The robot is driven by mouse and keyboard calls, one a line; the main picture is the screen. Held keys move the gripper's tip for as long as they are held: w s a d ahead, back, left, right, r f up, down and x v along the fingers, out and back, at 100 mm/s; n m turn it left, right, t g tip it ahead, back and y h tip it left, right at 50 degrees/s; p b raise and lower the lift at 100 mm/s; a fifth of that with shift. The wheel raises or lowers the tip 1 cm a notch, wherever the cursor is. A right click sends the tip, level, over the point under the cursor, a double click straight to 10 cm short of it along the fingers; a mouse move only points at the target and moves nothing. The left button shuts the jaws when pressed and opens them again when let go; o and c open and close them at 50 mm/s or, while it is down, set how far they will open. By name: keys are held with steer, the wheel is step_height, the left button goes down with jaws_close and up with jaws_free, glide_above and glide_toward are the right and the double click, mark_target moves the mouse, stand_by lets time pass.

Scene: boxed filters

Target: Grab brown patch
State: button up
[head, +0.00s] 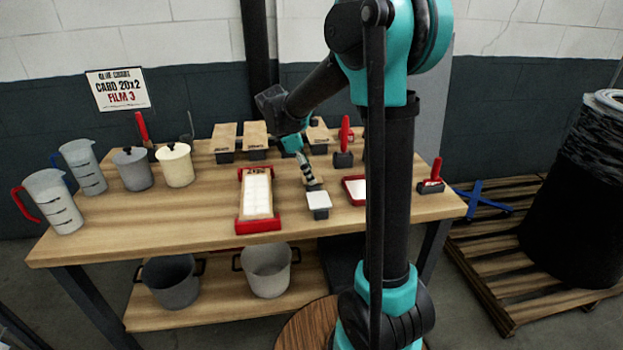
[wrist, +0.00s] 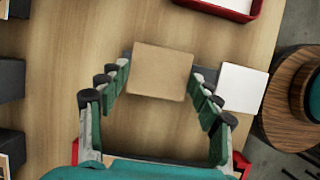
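A square brown patch (wrist: 163,71) is in the middle of the wrist view, with a dark edge showing at its left side. In the head view I cannot make it out; my gripper seems to cover it. My gripper (wrist: 161,75) is open, with one finger on each side of the patch's lower part and gaps between. It holds nothing. In the head view my gripper (head: 308,174) is low over the table, just behind a white patch (head: 318,198). The white patch also shows right of the brown one in the wrist view (wrist: 242,88).
A red-ended tray (head: 258,226) stands left of my gripper and a red tray (head: 346,187) right of it. Brown-topped blocks (head: 256,134) stand at the back of the table (head: 140,238). Jugs and pots fill the left. A round wooden stool (head: 305,325) is in front.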

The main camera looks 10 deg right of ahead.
steer(key=shift+c, duration=0.7)
steer(key=shift+r, duration=0.15)
